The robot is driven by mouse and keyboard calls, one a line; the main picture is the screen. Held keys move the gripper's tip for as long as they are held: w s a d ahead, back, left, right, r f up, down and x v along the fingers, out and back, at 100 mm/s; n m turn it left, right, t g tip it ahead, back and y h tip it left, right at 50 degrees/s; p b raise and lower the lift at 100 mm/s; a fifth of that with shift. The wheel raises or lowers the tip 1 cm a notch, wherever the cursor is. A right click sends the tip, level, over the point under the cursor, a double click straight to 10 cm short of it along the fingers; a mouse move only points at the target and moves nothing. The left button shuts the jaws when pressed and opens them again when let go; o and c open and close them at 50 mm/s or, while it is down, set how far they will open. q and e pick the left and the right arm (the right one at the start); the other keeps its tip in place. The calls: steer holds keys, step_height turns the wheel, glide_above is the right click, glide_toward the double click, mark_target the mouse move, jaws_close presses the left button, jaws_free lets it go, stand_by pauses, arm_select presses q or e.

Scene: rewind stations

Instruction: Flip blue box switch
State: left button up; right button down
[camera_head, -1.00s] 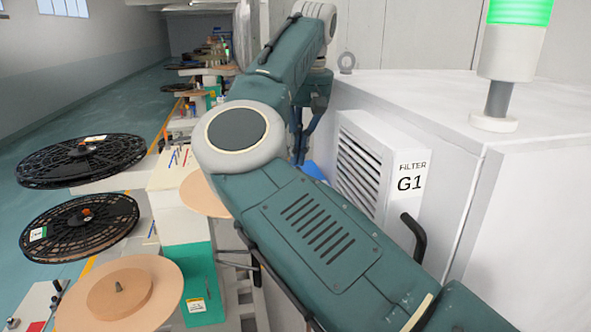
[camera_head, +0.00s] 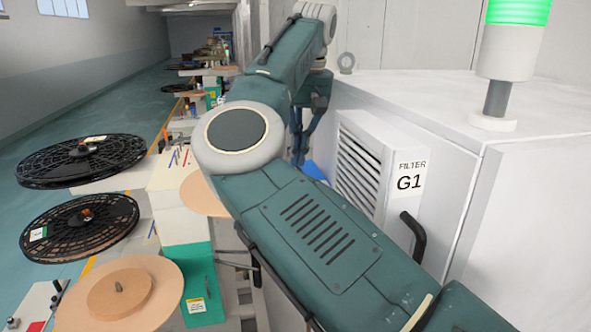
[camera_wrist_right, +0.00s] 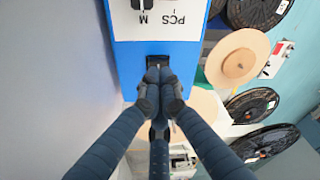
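The blue box (camera_wrist_right: 128,66) fills the upper middle of the right wrist view. It carries a white panel (camera_wrist_right: 190,33) with upside-down letters "PCS" and "M" and black knobs at the top edge. A dark switch or recess (camera_wrist_right: 157,60) sits below the panel, partly hidden by my fingertips. My right gripper (camera_wrist_right: 158,76) has its fingers drawn together at this dark part; contact cannot be told. In the head view only a blue sliver of the box (camera_head: 314,170) shows behind my arm, below the right gripper (camera_head: 302,155). My left gripper is out of view.
A white cabinet (camera_head: 530,200) with a filter housing (camera_head: 408,207) marked G1 and a black handle (camera_head: 414,238) stands close on the right. Black reels (camera_head: 80,160) and a tan roll (camera_head: 120,295) are at the left. Open floor (camera_head: 90,110) lies beyond the reels.

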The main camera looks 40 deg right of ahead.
steer(key=shift+f+b, duration=0.45)
steer(key=shift+f, duration=0.45)
step_height(320, 180, up, 3)
steer(key=p, duration=0.2)
steer(key=shift+p, duration=0.4)
steer(key=shift+r, duration=2.05)
